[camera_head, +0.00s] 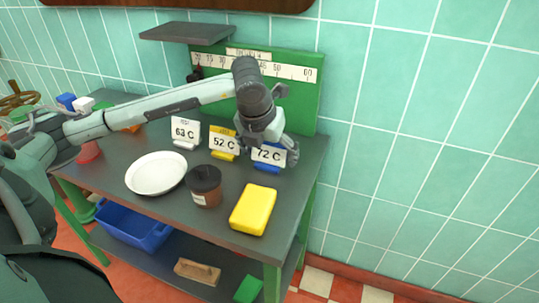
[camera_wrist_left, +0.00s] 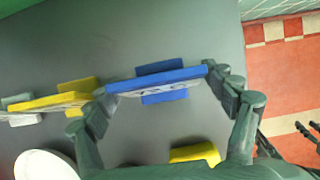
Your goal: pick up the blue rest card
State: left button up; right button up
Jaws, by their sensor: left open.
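The blue rest card (camera_head: 267,156) stands at the right of a row of cards on the dark bench. Its white face reads 72 C, and it has a blue foot. It also shows in the left wrist view (camera_wrist_left: 157,80), seen from above with its blue top edge. My left gripper (camera_head: 271,148) is open over the card and partly covers its sides in the head view. In the left wrist view its two fingers (camera_wrist_left: 158,85) are spread at either end of the card. I cannot tell whether they touch it. My right gripper is not seen.
A yellow 52 C card (camera_head: 224,143) and a white 63 C card (camera_head: 186,132) stand left of it. A yellow block (camera_head: 253,209), a brown jar (camera_head: 206,188) and a white plate (camera_head: 156,173) lie nearer. A green panel with a scale (camera_head: 300,98) stands behind.

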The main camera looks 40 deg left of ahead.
pick_arm(q)
jog(key=c, duration=0.9)
jog(key=shift+r, duration=0.1)
